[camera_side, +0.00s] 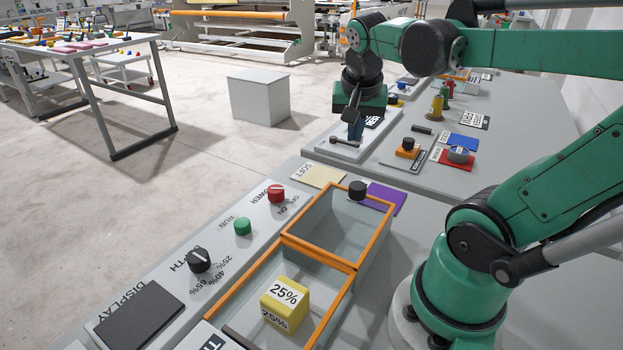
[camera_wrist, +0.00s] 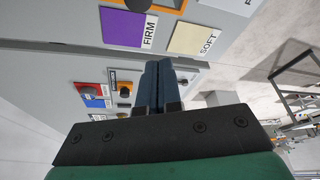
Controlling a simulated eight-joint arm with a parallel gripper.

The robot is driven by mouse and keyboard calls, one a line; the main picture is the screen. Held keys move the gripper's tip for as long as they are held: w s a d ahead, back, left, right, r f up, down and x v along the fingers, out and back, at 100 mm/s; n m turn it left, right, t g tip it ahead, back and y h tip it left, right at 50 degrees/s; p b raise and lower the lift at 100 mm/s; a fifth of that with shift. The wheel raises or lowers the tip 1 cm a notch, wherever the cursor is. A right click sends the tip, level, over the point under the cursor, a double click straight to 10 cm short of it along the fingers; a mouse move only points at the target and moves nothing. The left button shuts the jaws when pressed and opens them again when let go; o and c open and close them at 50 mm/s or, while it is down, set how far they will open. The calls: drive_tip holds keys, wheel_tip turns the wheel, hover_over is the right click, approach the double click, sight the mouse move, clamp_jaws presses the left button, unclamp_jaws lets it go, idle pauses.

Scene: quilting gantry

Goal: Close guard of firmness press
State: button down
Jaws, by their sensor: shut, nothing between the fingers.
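The firmness press shows in the side view as a clear-walled box with an orange-edged opening (camera_side: 228,292). A yellow block marked 25% (camera_side: 285,303) stands in its near part. An orange-framed clear panel (camera_side: 325,222), which looks like the guard, lies at the far part, with a black knob (camera_side: 357,188) at its far right corner. The knob (camera_wrist: 138,5) shows at the top edge of the wrist view. My gripper (camera_side: 355,136) is shut and empty beyond the press, over the farther bench; its fingers (camera_wrist: 158,68) point away from the wrist camera. It is apart from the knob.
The control panel has a red power knob (camera_side: 276,194), green button (camera_side: 242,226), depth dial (camera_side: 199,260) and dark display (camera_side: 140,315). A cream SOFT card (camera_side: 318,176) and purple card (camera_side: 385,198) lie beyond. An orange block with black knob (camera_side: 407,149) stands on the farther bench.

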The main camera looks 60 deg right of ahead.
sight(315, 246)
wheel_tip(315, 246, down, 9)
drive_tip(key=s+d+m+g, duration=0.1)
drive_tip(key=m, duration=0.1)
drive_tip(key=shift+s+d, duration=0.15)
drive_tip(key=shift+s, duration=0.15)
idle(0.6)
drive_tip(key=shift+r, duration=0.1)
drive_tip(key=a, duration=1.7)
drive_tip(key=shift+a, duration=0.15)
